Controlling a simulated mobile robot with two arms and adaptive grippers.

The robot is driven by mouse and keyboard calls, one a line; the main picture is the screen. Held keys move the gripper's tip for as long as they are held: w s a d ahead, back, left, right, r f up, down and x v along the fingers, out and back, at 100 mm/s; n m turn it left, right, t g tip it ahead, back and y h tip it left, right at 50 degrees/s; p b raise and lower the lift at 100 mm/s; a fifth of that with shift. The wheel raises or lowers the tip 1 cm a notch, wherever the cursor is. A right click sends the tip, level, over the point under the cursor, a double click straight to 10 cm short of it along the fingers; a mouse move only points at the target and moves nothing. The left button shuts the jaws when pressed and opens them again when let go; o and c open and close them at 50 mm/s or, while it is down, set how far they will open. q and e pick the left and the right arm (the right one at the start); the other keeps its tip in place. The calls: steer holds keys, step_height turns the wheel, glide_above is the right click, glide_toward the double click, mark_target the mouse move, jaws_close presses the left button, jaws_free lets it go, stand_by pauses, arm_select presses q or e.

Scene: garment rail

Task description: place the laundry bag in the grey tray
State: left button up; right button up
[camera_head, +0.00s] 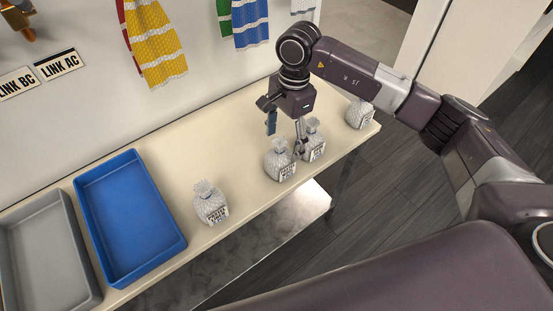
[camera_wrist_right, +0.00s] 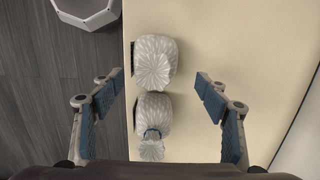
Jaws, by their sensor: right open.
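Several whitish, tied laundry bags with dark-lettered labels stand on the cream table. One bag (camera_head: 210,203) is right of the blue tray, two close together (camera_head: 280,161) (camera_head: 314,141) are mid-table, and another (camera_head: 360,115) is near the right end. The grey tray (camera_head: 48,250) is empty at the far left. My right gripper (camera_head: 286,131) is open above the middle pair. In the right wrist view, its spread fingers (camera_wrist_right: 159,88) flank two bags (camera_wrist_right: 155,62) (camera_wrist_right: 153,112), with nothing held. My left gripper is not in view.
An empty blue tray (camera_head: 128,217) stands between the grey tray and the bags. Striped cloths (camera_head: 155,45) hang on the wall behind, beside label plates (camera_head: 60,64). A white angular object (camera_wrist_right: 86,10) is beyond the table edge. Table behind the bags is clear.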

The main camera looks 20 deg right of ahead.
mark_target(279, 160)
steer(key=shift+s+f+p, duration=0.35)
steer(key=shift+s+f, duration=0.05)
steer(key=shift+f, duration=0.45)
steer(key=f, duration=0.1)
steer(key=a+f+p, duration=0.1)
steer(key=f+p, duration=0.1)
steer(key=f, duration=0.1)
steer(key=shift+s+a+f, duration=0.1)
steer(key=shift+s+a, duration=0.15)
steer(key=shift+s, duration=0.05)
steer(key=shift+f, duration=0.25)
steer(key=c, duration=1.5)
steer(key=shift+c, duration=0.2)
